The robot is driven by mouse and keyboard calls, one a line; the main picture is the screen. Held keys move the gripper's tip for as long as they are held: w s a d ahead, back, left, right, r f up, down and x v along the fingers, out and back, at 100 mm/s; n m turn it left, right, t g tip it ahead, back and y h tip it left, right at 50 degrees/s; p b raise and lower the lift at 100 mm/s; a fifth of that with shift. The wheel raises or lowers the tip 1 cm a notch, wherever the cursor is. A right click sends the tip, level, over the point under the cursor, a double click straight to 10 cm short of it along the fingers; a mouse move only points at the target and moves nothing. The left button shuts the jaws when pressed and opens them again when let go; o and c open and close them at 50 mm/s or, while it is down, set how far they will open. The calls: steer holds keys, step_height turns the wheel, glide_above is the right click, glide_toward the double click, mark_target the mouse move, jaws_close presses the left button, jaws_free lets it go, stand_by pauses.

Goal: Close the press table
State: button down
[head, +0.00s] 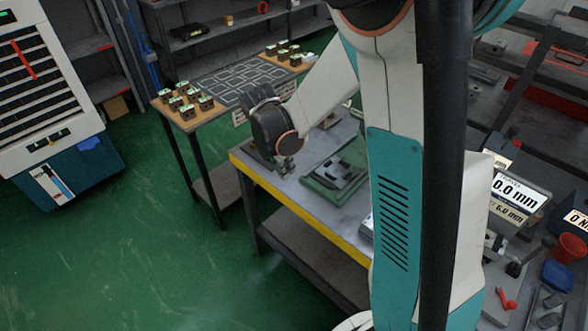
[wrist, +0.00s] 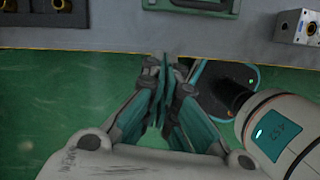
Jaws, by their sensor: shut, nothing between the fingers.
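My gripper (head: 287,172) is at the front left part of the yellow-edged bench (head: 262,178) in the head view. In the wrist view my gripper (wrist: 164,66) is shut and empty, its teal fingers together just off the bench's edge, over the green floor. A green fixture (head: 318,186) with dark parts on it lies on the bench, right of my gripper. A green part also shows at the top of the wrist view (wrist: 195,6). I cannot tell for certain which part is the press table, or whether it is open. My arm hides part of the bench.
A second table (head: 236,78) with a dark marked mat and several small blocks stands behind, at left. A metal block (wrist: 297,24) is at the wrist view's top right. Green floor is clear at left.

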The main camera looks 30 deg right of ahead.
mark_target(331, 161)
steer(key=b+x, duration=0.4)
steer(key=x, duration=0.6)
steer(key=shift+f, duration=0.2)
steer(key=shift+w+d+r, duration=0.1)
steer(key=shift+d+r, duration=0.2)
steer(key=shift+d, duration=0.3)
steer(key=shift+w+d+r, duration=0.1)
steer(key=shift+d+r, duration=0.25)
steer(key=shift+d, duration=0.3)
steer(key=shift+w+d+r+b, duration=0.15)
steer(key=shift+d+r+b, duration=0.25)
steer(key=shift+d, duration=0.2)
steer(key=w+d, duration=0.1)
steer(key=d, duration=0.3)
steer(key=w+d, duration=0.2)
steer(key=d, duration=0.2)
steer(key=w+d, duration=0.1)
steer(key=d, duration=0.3)
steer(key=shift+w+d, duration=0.35)
steer(key=shift+d, duration=0.05)
